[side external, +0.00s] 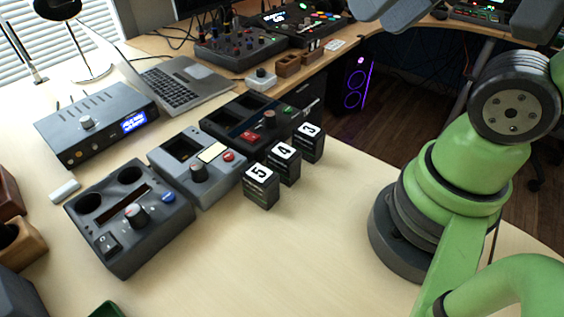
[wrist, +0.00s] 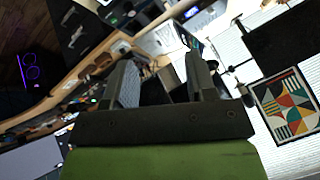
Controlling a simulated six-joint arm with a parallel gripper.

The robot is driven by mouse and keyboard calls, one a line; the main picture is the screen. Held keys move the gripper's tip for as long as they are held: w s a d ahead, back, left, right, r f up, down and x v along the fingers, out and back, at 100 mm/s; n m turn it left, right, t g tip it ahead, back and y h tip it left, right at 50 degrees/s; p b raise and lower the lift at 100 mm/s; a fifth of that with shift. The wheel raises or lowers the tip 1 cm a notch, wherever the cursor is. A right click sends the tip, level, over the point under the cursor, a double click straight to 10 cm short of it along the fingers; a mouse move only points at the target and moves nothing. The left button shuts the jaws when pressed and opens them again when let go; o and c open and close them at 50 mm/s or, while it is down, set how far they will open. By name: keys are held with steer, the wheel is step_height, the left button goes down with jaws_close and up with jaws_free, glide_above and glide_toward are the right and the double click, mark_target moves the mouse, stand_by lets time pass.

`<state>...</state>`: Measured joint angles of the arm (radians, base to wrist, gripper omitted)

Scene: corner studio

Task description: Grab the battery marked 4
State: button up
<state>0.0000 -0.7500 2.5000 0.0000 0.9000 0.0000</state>
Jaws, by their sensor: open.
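The battery marked 4 (side external: 284,166) is a dark block with a white label on top, standing upright on the desk in the side external view. It stands between the battery marked 5 (side external: 261,189) and the battery marked 3 (side external: 309,146), in a slanting row. My gripper (wrist: 160,62) shows in the wrist view with its two fingers apart and nothing between them. It is raised away from the batteries and faces the room. The wrist view does not clearly show the batteries. Grey parts at the top edge of the side external view look like my gripper, cut off.
Grey control boxes (side external: 128,220) with knobs and wells stand just left of the batteries. A laptop (side external: 178,86) and a blue-display unit (side external: 97,124) are farther back. Wooden holders (side external: 20,243) are at the left edge. Desk in front of the batteries is clear.

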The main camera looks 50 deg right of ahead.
steer(key=shift+o, duration=1.3)
steer(key=n+g+h, duration=0.1)
steer(key=n+g, duration=0.1)
steer(key=g, duration=0.3)
glide_toward(287, 149)
steer(key=f, duration=0.2)
steer(key=w+f+n+g, duration=0.1)
steer(key=f, duration=0.2)
steer(key=w+a+f+n+g+h, duration=0.1)
steer(key=f, duration=0.1)
steer(key=shift+f, duration=0.2)
steer(key=shift+w+a+f, duration=0.1)
steer(key=shift+a+f, duration=0.05)
steer(key=shift+f, duration=1.35)
steer(key=shift+a+f, duration=0.15)
steer(key=shift+f, duration=1.35)
